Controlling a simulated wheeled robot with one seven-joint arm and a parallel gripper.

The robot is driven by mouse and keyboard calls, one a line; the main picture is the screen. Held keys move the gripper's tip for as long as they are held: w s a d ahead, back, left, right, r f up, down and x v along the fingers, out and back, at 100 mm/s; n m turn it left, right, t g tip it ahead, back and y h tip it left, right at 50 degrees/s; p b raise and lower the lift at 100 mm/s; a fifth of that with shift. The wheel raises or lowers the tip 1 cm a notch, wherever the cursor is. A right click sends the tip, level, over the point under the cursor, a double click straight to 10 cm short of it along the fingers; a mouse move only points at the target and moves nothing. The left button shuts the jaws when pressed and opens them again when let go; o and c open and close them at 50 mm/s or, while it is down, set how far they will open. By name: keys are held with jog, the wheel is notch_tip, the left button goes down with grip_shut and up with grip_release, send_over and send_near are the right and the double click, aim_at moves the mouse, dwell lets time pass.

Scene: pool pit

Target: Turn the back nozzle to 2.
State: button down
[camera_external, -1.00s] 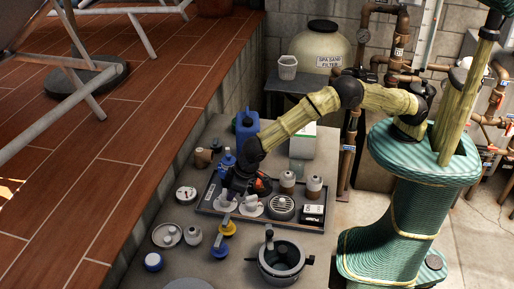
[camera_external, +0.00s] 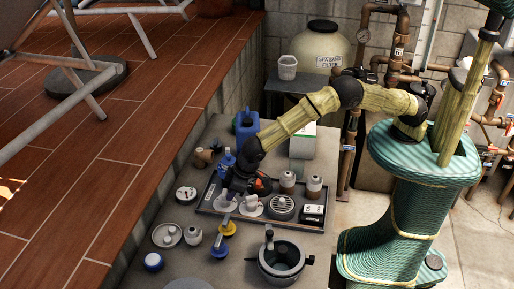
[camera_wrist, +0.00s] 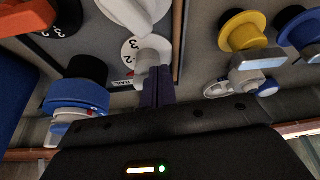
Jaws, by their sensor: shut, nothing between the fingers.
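In the wrist view, a white nozzle (camera_wrist: 147,56) stands on a round white dial plate with black markings; a 2 shows near its lower left edge. My gripper (camera_wrist: 158,88) is shut and empty, its dark fingertips right at the near end of this nozzle. I cannot tell whether they touch. A second, larger white nozzle (camera_wrist: 138,10) is cut off at the top edge. In the external view, my gripper (camera_external: 232,190) is low over the left part of the dark tray (camera_external: 205,208), and a white nozzle (camera_external: 251,205) shows right of it. Which nozzle is the back one is unclear.
Yellow (camera_wrist: 243,30) and blue (camera_wrist: 298,27) knobbed valves stand at the right of the wrist view. A blue-collared bottle (camera_wrist: 78,95) and an orange part (camera_wrist: 25,18) are at the left. A grey pot (camera_external: 281,262) stands in front of the tray.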

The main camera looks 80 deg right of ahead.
jog(key=shift+w+d, duration=0.2)
jog(key=shift+d, duration=0.5)
jog(key=shift+r, duration=0.1)
jog(key=a+b+v, duration=0.1)
jog(key=b+v, duration=0.2)
jog(key=v, duration=1.4)
jog(key=shift+d, duration=0.4)
jog(key=c, duration=2.2)
grip_release()
jog(key=shift+s+r, duration=0.1)
